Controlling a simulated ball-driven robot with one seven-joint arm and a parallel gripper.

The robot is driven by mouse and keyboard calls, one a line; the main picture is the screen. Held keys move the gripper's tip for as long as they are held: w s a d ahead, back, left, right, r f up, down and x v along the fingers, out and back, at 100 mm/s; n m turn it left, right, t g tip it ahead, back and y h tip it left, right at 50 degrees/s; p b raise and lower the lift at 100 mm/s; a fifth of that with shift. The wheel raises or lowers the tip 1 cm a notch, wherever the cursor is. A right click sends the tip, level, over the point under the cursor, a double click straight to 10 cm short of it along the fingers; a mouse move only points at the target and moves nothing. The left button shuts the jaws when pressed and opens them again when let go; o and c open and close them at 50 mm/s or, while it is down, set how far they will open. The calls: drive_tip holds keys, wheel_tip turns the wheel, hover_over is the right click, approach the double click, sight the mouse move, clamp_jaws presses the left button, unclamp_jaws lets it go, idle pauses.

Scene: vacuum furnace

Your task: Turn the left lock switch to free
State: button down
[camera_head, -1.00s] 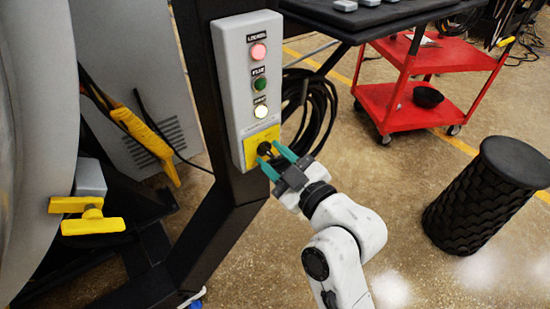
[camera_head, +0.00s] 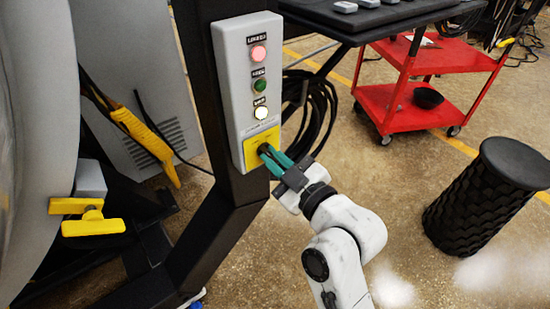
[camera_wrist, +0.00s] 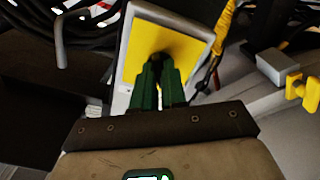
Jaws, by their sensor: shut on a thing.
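The lock switch is a small black knob on a yellow plate (camera_head: 252,154) at the bottom of a grey control box (camera_head: 236,95). The yellow plate also fills the middle of the wrist view (camera_wrist: 152,42). My gripper (camera_head: 266,152) has its green fingers closed together on the black switch (camera_wrist: 159,57). The fingers hide most of the knob, and I cannot tell which way it points. Above the plate are a red light (camera_head: 258,53), a green light (camera_head: 260,85) and a lit whitish-yellow light (camera_head: 261,112), each under a small label.
The box hangs on a black post (camera_head: 196,75). A yellow handle (camera_head: 93,222) sits on the round grey furnace body at left. A black table (camera_head: 375,14), a red cart (camera_head: 395,105) and a black stool (camera_head: 490,195) stand to the right, with open floor between.

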drive_tip(key=shift+r+m+p, duration=0.1)
drive_tip(key=shift+m+p, duration=0.2)
drive_tip(key=shift+r+m+p, duration=0.1)
drive_tip(key=shift+m+p, duration=0.7)
drive_tip(key=shift+m, duration=0.2)
drive_tip(key=m+p, duration=0.2)
drive_tip(key=m, duration=0.1)
drive_tip(key=shift+m, duration=0.3)
drive_tip(key=m+p, duration=0.4)
drive_tip(key=m, duration=0.1)
drive_tip(key=shift+f+m, duration=0.2)
drive_tip(key=shift+m, duration=0.2)
drive_tip(key=c, duration=1.2)
unclamp_jaws()
